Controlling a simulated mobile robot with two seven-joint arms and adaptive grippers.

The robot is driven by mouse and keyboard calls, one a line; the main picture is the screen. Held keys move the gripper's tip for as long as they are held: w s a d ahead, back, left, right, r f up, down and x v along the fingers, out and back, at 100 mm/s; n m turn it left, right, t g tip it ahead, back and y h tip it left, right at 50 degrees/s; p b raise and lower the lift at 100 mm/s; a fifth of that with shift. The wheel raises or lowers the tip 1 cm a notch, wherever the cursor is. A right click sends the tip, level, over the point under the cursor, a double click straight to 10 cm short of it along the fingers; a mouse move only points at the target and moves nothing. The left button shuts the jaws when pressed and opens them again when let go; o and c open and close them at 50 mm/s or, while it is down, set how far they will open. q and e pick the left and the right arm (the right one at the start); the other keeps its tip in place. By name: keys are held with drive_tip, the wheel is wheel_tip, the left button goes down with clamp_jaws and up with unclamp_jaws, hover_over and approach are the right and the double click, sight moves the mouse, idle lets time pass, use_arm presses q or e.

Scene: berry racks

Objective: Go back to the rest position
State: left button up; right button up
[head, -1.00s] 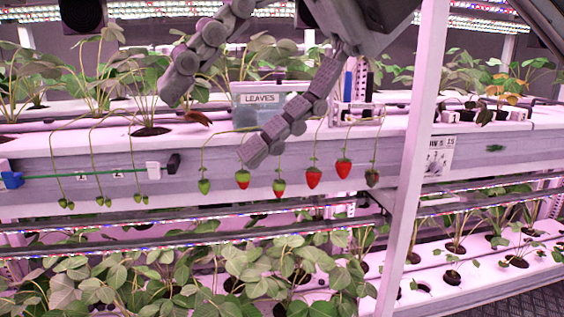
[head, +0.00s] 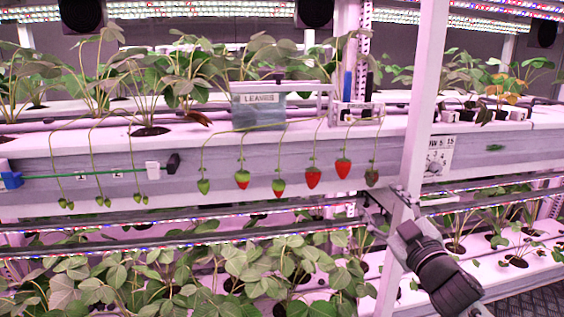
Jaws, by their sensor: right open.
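My right gripper (head: 412,240) is low at the right, by the slanted white post (head: 411,150). It is seen at an angle, apart from the berries, and its jaws are open with no fruit seen in them. My left gripper is not in view. The upper rack (head: 260,165) holds a row of hanging strawberries. A greenish one (head: 204,186) hangs at the row's left end.
A grey bin labelled LEAVES (head: 258,112) stands on the upper rack, beside a small white holder (head: 357,113) with blue and dark upright items. Small green berries (head: 104,201) hang at the left. Leafy plants (head: 250,265) fill the lower rack. The space before the strawberries is clear.

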drive_tip(key=s+d+f+m+g+h, duration=0.25)
drive_tip(key=s+d+f, duration=0.3)
drive_tip(key=f, duration=0.55)
drive_tip(key=s+d+f+m+g+h, duration=0.1)
drive_tip(key=s+d+f+g+h, duration=0.4)
drive_tip(key=f, duration=0.7)
drive_tip(key=s+d+f+g, duration=0.45)
drive_tip(key=s+f, duration=0.35)
drive_tip(key=s, duration=0.2)
drive_tip(key=s+d+f+g, duration=0.3)
drive_tip(key=s+d+f, duration=0.35)
drive_tip(key=s, duration=0.35)
drive_tip(key=s+a+f+m+y, duration=0.1)
drive_tip(key=s+a+f+m, duration=0.1)
drive_tip(key=a, duration=0.6)
drive_tip(key=s+a+f+m+g+y, duration=0.1)
drive_tip(key=a+f, duration=0.3)
drive_tip(key=a, duration=0.4)
drive_tip(key=shift+s+m, duration=0.45)
drive_tip(key=shift+s, duration=0.2)
drive_tip(key=shift+f, duration=0.1)
